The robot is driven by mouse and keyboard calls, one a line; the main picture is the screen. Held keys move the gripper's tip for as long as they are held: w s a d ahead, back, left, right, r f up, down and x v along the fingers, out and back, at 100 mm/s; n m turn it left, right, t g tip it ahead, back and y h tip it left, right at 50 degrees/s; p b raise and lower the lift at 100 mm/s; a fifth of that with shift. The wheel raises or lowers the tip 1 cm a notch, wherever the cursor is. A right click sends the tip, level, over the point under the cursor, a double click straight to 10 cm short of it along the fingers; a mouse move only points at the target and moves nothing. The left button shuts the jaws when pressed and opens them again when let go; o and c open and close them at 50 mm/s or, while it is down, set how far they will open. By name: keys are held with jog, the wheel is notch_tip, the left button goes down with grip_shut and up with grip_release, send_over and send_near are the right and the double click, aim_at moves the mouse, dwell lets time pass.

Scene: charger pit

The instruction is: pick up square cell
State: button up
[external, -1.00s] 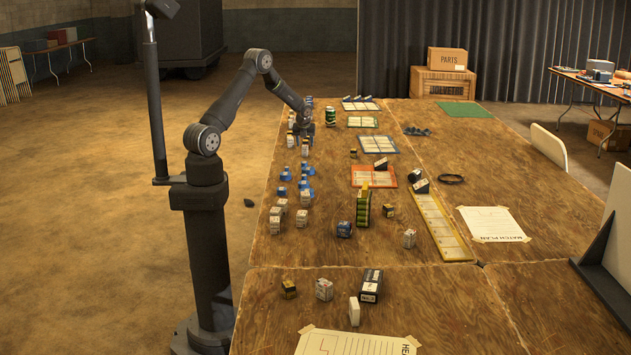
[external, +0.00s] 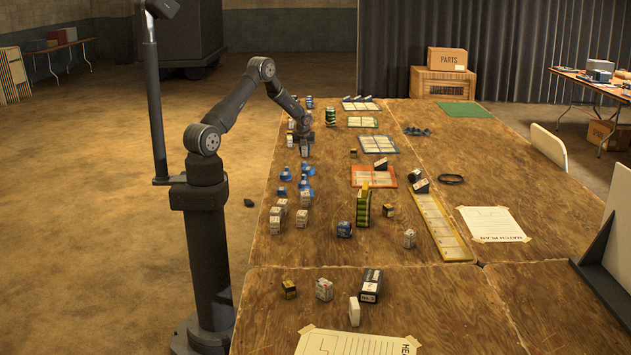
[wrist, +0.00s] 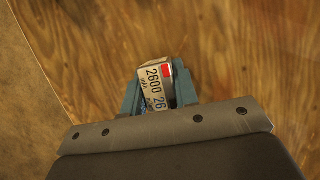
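A white square cell (wrist: 154,85) with a "2600" label and a red mark sits between the two teal fingers of my gripper (wrist: 157,88) in the wrist view. The fingers appear to touch it on both sides, and it sits slightly askew between them. In the external view my gripper (external: 303,138) points down near the far left edge of the table, with the white cell (external: 305,151) showing just below it. The fingers are too small there to make out. Whether the cell touches the table is unclear.
Blue holders (external: 304,182) and several white cells lie nearer along the left edge. An orange-framed tray (external: 374,177) and a yellow tray (external: 440,226) are to the right.

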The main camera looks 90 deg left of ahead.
jog(key=shift+c, duration=1.3)
jog(key=shift+r, duration=0.1)
jog(key=shift+r, duration=0.5)
jog(key=v, duration=0.4)
jog(key=shift+w+a+r, duration=0.1)
jog(key=shift+w+a, duration=0.05)
jog(key=shift+w, duration=0.25)
jog(key=w+d+r, duration=0.4)
jog(key=d+r, duration=0.2)
jog(key=d, duration=0.3)
jog(key=shift+w+d, duration=0.15)
jog(key=shift+d, duration=0.05)
